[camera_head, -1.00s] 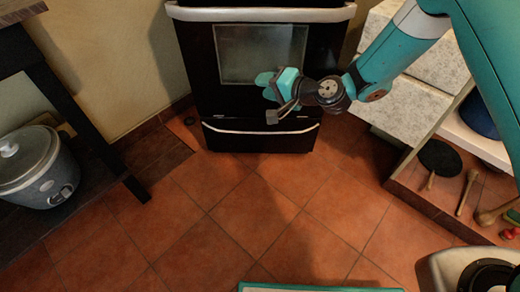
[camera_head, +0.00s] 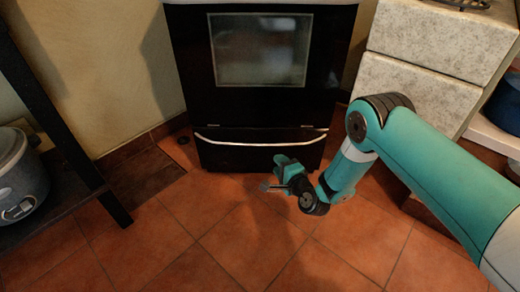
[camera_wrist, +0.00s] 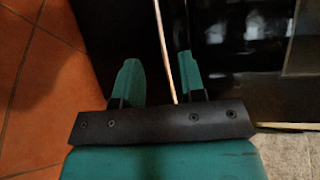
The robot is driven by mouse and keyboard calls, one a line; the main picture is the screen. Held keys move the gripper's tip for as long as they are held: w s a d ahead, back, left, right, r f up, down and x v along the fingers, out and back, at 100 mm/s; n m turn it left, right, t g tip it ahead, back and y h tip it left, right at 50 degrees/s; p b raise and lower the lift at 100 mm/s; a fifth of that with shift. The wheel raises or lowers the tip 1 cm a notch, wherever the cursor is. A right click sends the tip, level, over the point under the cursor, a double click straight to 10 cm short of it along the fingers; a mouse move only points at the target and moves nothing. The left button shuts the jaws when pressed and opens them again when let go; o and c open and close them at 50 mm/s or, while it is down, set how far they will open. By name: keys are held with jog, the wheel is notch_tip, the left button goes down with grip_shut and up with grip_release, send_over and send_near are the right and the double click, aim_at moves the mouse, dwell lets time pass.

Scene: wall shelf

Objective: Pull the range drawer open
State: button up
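The range drawer (camera_head: 232,158) is the low black front at the bottom of the range, with a pale curved bar handle (camera_head: 222,143) across its top. The drawer looks shut. My gripper (camera_head: 274,173) is low in front of the drawer's right half, just below the handle in the head view. In the wrist view, my gripper (camera_wrist: 159,68) is open, with a teal finger on each side of the handle (camera_wrist: 163,45). The bar runs between the fingers, nearer the right one. Whether either finger touches it I cannot tell.
The oven door (camera_head: 195,85) with its window is above the drawer. A dark table leg (camera_head: 75,150) and a rice cooker (camera_head: 22,185) are at the left. Pale stone-faced cabinets (camera_head: 415,90) stand at the right. The tiled floor (camera_head: 215,235) in front is clear.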

aim_at(260, 144)
jog(key=shift+b+x, duration=5.85)
jog(key=shift+x, duration=1.35)
jog(key=shift+c, duration=0.2)
grip_shut()
